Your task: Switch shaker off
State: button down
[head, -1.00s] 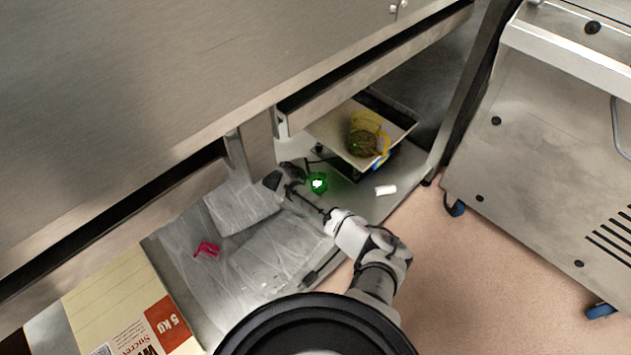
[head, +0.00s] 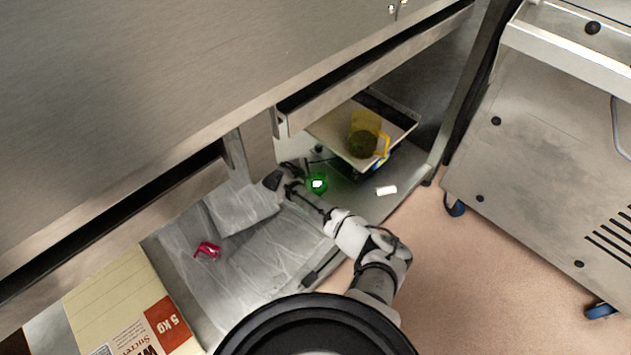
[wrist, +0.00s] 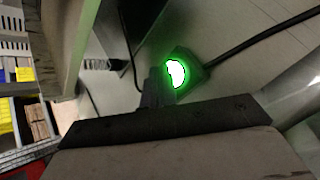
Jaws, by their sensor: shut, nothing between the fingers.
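The shaker (head: 335,140) stands on the low shelf under the bench, with a yellow jug (head: 363,140) on its tilted-looking plate. A small switch (head: 317,184), glowing bright green with a white centre, lies on the shelf in front of it. My gripper (head: 288,181) is just left of the switch in the head view, shut and empty. In the wrist view the switch (wrist: 177,73) glows just beyond the dark fingertips (wrist: 156,90), with a black cable running off to the right. Whether the fingertips touch the switch I cannot tell.
A white piece (head: 386,190) lies on the shelf right of the switch. Clear plastic wrap (head: 255,265) and a pink-red object (head: 207,250) lie to the left. The bench edge (head: 250,110) overhangs the shelf. A steel cabinet on wheels (head: 550,150) stands at right.

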jog(key=shift+f, duration=0.1)
dwell(0.5)
jog(key=shift+f, duration=0.35)
jog(key=shift+r, duration=0.1)
jog(key=shift+r+p, duration=0.35)
jog(key=shift+p, duration=0.5)
notch_tip(320, 180, up, 6)
jog(key=p, duration=0.6)
